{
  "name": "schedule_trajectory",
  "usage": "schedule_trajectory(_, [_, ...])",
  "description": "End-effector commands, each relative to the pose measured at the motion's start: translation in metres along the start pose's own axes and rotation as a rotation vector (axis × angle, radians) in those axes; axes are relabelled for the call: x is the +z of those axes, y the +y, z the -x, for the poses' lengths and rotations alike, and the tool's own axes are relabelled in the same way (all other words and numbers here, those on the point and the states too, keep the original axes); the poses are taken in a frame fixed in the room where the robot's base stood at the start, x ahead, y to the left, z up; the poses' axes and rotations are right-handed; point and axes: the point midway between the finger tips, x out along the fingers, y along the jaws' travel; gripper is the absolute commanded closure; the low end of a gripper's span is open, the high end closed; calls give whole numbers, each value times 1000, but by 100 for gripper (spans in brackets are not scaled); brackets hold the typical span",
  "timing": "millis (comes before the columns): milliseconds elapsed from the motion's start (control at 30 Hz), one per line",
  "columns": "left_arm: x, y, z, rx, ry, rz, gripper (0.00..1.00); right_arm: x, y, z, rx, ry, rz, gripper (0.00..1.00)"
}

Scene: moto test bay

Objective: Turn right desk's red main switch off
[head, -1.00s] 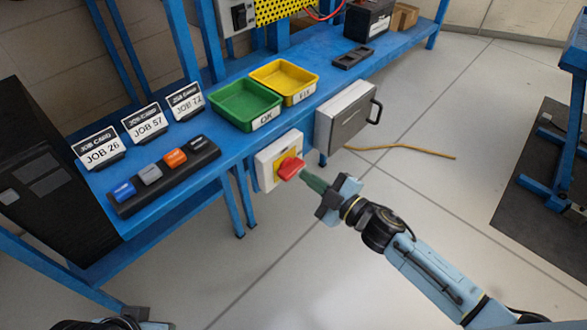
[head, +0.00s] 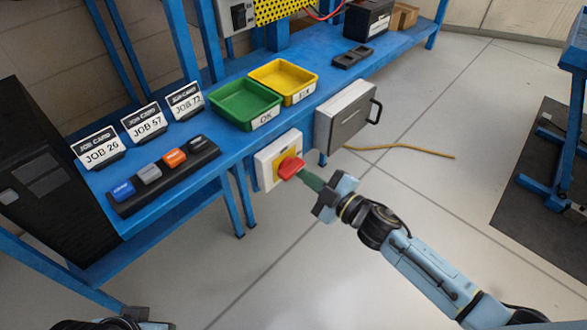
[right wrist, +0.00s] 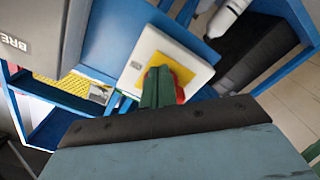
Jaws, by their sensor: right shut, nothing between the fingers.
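The red main switch (head: 290,168) is a red knob on a yellow plate in a white box, fixed to the front edge of the blue desk. My right gripper (head: 306,177) is shut and empty, with its green fingertips right at the knob. In the right wrist view the closed green fingers (right wrist: 158,88) cover most of the knob, and a strip of the red knob (right wrist: 180,94) shows beside them. I cannot tell whether the fingertips touch it. At the lower left of the head view, part of my left arm shows, but its gripper does not.
Green (head: 222,103) and yellow (head: 308,93) trays, job cards and a row of coloured buttons (head: 122,191) stand on the desk.

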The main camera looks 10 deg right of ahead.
Motion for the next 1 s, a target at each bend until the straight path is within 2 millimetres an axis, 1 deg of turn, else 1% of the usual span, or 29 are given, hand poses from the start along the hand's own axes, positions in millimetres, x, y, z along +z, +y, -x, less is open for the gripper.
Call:
schedule_trajectory(600, [0, 0, -2, 0, 0, 0, 64, 0, 0, -19, 1, 0, 0, 100])
schedule_trajectory(1000, [0, 0, -1, 0, 0, 0, 64, -2, 2, -21, 2, 2, 0, 100])
